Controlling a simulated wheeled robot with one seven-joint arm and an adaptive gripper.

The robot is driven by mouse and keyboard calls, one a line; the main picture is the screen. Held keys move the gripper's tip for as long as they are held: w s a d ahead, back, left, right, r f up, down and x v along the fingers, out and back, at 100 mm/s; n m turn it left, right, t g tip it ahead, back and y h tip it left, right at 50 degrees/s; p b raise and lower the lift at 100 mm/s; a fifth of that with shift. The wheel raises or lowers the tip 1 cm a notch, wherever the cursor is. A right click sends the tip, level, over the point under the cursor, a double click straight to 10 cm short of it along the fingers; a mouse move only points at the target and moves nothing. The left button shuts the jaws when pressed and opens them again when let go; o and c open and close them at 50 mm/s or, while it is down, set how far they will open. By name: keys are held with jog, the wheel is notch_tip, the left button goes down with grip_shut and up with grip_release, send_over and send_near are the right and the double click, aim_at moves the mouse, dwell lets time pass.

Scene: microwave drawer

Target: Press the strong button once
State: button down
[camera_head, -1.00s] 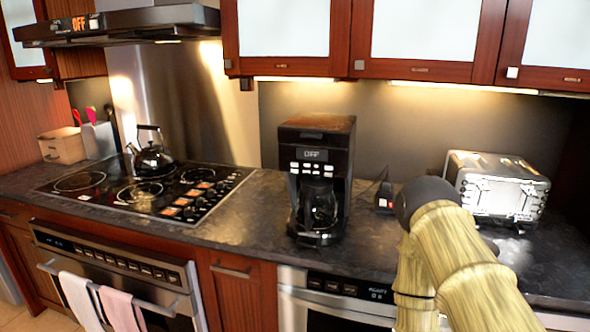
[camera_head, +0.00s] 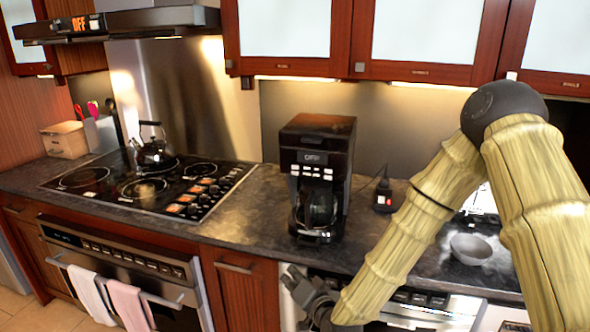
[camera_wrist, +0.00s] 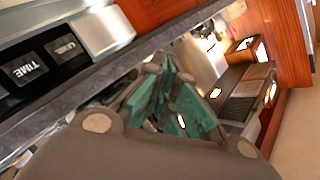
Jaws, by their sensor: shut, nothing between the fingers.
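I cannot tell which button is the strong one. My gripper (camera_head: 293,278) is low in the head view, in front of the counter edge by the drawer appliance, below and apart from the coffee maker. In the wrist view its teal fingertips (camera_wrist: 172,102) are together and empty. The wrist view also shows a black panel with a key marked TIME (camera_wrist: 30,70).
The drawer appliance (camera_head: 420,300) sits under the counter, partly hidden by my arm. A kettle (camera_head: 153,152) stands on the cooktop (camera_head: 125,197). Upper cabinets (camera_head: 425,35) hang above. Counter left of the coffee maker is clear.

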aim_at(295, 173)
jog(key=w+a+r+m+t+y+p, duration=0.1)
jog(key=w+r+t, duration=0.1)
jog(key=r, duration=0.8)
jog(key=w+a+r+t+y, duration=0.1)
jog(key=w+a+r+t, duration=0.1)
jog(key=r, duration=0.9)
jog(key=shift+w+m+t+p, duration=0.4)
jog(key=shift+w, duration=0.25)
jog(key=w+d, duration=0.2)
jog(key=w, duration=0.6)
jog(key=shift+w+d+p, duration=0.2)
jog(key=shift+d+p, duration=0.1)
jog(key=shift+p, duration=0.15)
jog(key=shift+w, duration=0.2)
jog(key=shift+w+d+b, duration=0.1)
jog(key=shift+w+b, duration=0.05)
jog(key=shift+b, duration=0.15)
